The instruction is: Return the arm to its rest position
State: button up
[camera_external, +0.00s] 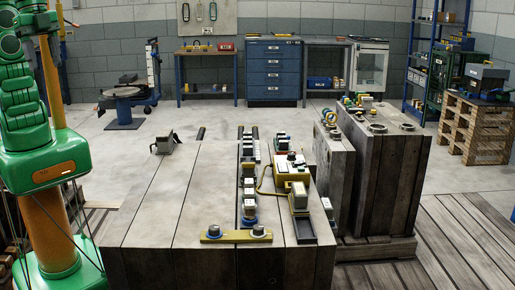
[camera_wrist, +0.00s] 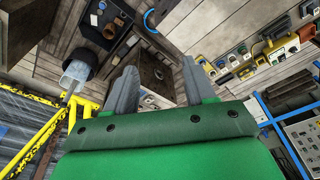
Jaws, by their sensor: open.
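My arm, green and orange, stands at the left edge of the external view, upright and partly cut off by the frame. My gripper (camera_wrist: 160,82) shows in the wrist view as two grey fingers set well apart above a green palm. Nothing is held between them; a dark wooden box-like surface (camera_wrist: 155,68) shows behind the gap. I cannot make out the gripper in the external view.
A large wooden block (camera_external: 180,205) fills the middle front, with a yellow bracket (camera_external: 236,236) and several small fixtures on top. Taller wooden blocks (camera_external: 390,175) stand to its right. A blue drawer cabinet (camera_external: 274,75) is at the back wall. Open floor (camera_external: 215,122) lies between.

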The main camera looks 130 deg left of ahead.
jog(key=s+f+m+g, duration=0.1)
jog(key=s+f, duration=0.4)
jog(key=s, duration=0.6)
jog(key=s+f+g, duration=0.2)
jog(key=s+f, duration=0.3)
jog(key=s, duration=0.6)
jog(key=shift+s+d+m+g, duration=0.2)
jog(key=shift+s+m+g, duration=0.15)
jog(key=shift+m+g, duration=0.05)
